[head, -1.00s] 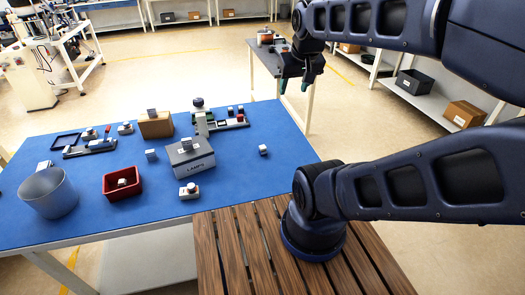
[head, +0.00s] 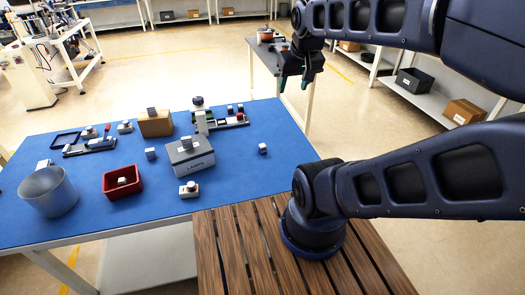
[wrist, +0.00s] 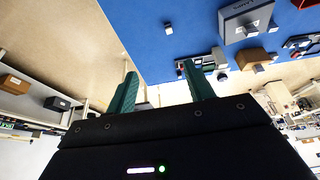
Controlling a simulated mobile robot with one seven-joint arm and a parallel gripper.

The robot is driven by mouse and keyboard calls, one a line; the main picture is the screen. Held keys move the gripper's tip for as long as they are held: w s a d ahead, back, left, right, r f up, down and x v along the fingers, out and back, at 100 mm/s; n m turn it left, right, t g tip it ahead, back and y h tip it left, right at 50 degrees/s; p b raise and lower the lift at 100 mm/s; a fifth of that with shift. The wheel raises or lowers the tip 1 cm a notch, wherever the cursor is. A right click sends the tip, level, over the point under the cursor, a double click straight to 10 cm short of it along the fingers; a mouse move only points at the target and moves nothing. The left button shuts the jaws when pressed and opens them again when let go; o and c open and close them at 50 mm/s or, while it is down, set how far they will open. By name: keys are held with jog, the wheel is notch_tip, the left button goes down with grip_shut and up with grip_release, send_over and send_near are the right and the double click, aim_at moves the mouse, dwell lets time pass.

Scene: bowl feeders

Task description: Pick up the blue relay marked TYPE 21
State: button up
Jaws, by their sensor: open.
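Several small blue-grey blocks look like relays, but no marking is legible, so I cannot tell which is TYPE 21. One block (head: 262,148) lies alone at the right of the blue table. A bluer block (head: 150,153) lies left of the grey box. Other blocks sit on the grey box (head: 187,142) and the cardboard box (head: 151,111). My gripper (head: 294,82) is open and empty, in the air beyond the table's right far corner. In the wrist view its green fingers (wrist: 162,90) stand apart, and a lone small block (wrist: 168,25) lies on the blue surface.
On the blue table (head: 235,180) stand a grey box (head: 193,164), a cardboard box (head: 157,127), a red bin (head: 107,187), a metal bucket (head: 62,198) and a fixture (head: 228,122). The table's right side is mostly clear. A small side table (head: 262,58) stands behind my gripper.

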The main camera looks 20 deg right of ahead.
jog(key=w+f+n+g, duration=0.1)
jog(key=w+f+n, duration=0.4)
jog(key=w, duration=0.3)
jog(key=n+g, duration=0.4)
jog(key=n, duration=1)
send_over(263, 145)
notch_tip(263, 145, down, 24)
notch_tip(263, 145, down, 2)
jog(key=shift+w+a+f, duration=0.1)
jog(key=shift+w+a, duration=0.05)
jog(key=shift+s+f, duration=0.2)
jog(key=shift+f, duration=4.75)
jog(key=c, duration=1.1)
